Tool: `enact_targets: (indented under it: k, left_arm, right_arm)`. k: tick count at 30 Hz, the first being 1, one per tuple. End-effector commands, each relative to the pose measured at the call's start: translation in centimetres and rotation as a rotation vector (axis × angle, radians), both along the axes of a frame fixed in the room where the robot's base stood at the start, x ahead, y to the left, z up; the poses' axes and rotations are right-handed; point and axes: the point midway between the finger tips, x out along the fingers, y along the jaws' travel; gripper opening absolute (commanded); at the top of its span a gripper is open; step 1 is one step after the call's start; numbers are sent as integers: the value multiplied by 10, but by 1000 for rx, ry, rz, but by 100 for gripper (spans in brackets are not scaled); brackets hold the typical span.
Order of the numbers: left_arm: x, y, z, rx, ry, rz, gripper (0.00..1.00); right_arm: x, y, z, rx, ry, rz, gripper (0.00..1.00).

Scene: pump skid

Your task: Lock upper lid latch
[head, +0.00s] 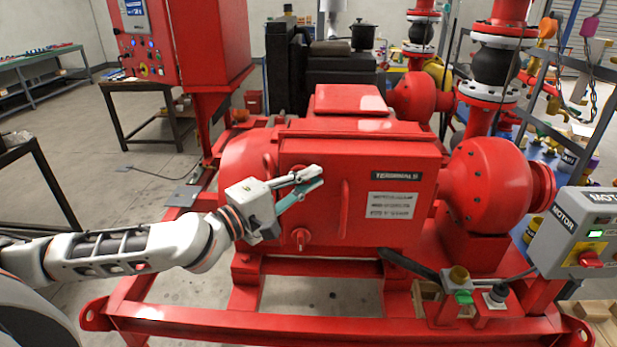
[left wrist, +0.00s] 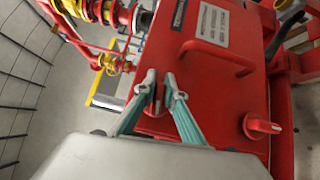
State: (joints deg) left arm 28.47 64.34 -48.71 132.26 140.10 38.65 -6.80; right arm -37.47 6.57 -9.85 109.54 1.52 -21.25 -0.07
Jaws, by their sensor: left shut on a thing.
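The red terminal box (head: 325,205) stands in the middle of the head view, with its red lid facing me and a bar handle (head: 345,207) on it. My left gripper (head: 316,178) is in front of the lid's upper left part. In the left wrist view its teal-linked fingers (left wrist: 161,82) are closed in around the red upper lid latch (left wrist: 156,107), which is partly hidden by them. The head view does not show this latch clearly behind the gripper. The lower latch (head: 300,238) is free below and also shows in the left wrist view (left wrist: 262,126).
A grey motor switch box (head: 585,235) stands at the right. A dark lever or cable (head: 410,265) lies below the lid's lower right corner. The red skid frame (head: 200,316) runs along the front. A red control cabinet (head: 205,45) stands at the back left.

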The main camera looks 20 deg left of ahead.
Motion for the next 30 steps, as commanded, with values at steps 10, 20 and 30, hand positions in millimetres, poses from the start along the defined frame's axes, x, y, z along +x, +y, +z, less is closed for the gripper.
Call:
enact_targets:
  k: [10, 20, 30]
  left_arm:
    - [0, -1, -1, 80, 28, -2, 0]
    - [0, -1, -3, 88, 34, -3, 0]
    - [0, -1, -2, 88, 33, -2, 28]
  right_arm:
    - [-1, -2, -1, -3, 2, 0, 0]
    - [-1, -4, -2, -11, 3, 7, 0]
    - [-1, -3, -2, -9, 3, 5, 0]
